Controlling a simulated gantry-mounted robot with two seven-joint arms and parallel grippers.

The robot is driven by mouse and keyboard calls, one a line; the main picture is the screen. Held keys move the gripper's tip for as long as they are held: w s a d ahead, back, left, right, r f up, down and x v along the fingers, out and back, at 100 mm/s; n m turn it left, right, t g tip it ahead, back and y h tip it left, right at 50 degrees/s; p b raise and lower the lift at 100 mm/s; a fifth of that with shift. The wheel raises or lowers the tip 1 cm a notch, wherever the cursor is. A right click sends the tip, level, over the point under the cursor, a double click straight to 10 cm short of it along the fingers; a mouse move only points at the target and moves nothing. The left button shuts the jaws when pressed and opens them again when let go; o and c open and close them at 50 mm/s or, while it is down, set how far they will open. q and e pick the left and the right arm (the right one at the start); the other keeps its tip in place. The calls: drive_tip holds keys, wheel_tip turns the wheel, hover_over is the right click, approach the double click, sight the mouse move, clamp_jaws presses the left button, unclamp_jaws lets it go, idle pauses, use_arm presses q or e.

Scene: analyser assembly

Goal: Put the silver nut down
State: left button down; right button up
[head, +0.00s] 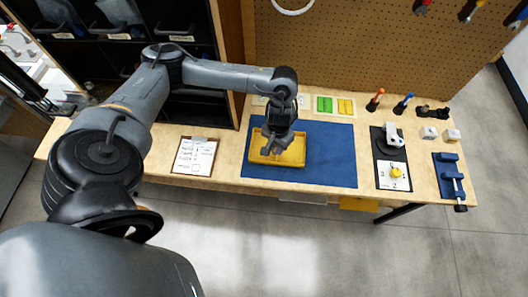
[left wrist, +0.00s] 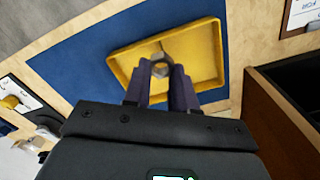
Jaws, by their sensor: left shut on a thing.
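The silver nut (left wrist: 161,68) shows in the left wrist view, between the fingertips of my left gripper (left wrist: 160,78). The gripper is shut on it, with the yellow tray (left wrist: 205,62) behind and below the nut. In the head view my left gripper (head: 277,146) points down over the yellow tray (head: 257,158) and hides part of it. The nut cannot be made out in the head view. How far the nut is above the tray floor is hard to tell. My right gripper is not in view.
The tray lies on a blue mat (head: 332,160), whose right part is clear. A clipboard (head: 194,157) lies to its left. Screwdrivers (head: 375,99), a black-and-white board (head: 391,172) and a blue vise (head: 450,178) are to the right. A dark shelf (head: 185,65) stands behind the left side.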

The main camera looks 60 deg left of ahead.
use_arm(q)
drive_tip(key=w+a+f+b, duration=0.1)
drive_tip(key=a+f, duration=0.1)
drive_tip(key=a, duration=0.2)
drive_tip(key=a+f+b, duration=0.2)
drive_tip(key=a+f, duration=0.1)
drive_tip(key=a, duration=0.1)
drive_tip(key=w+a+f+b, duration=0.1)
drive_tip(key=a+f, duration=0.2)
drive_tip(key=a, duration=0.1)
drive_tip(key=shift+w+a+f+b, duration=0.1)
drive_tip(key=shift+w+f+b, duration=0.05)
drive_tip(key=shift+w+b, duration=0.2)
wheel_tip(320, 180, down, 3)
drive_tip(key=shift+f+b, duration=0.15)
drive_tip(key=shift+b, duration=0.3)
drive_tip(key=shift+f, duration=0.3)
drive_tip(key=shift+f, duration=0.2)
drive_tip(key=c, duration=1.2)
unclamp_jaws()
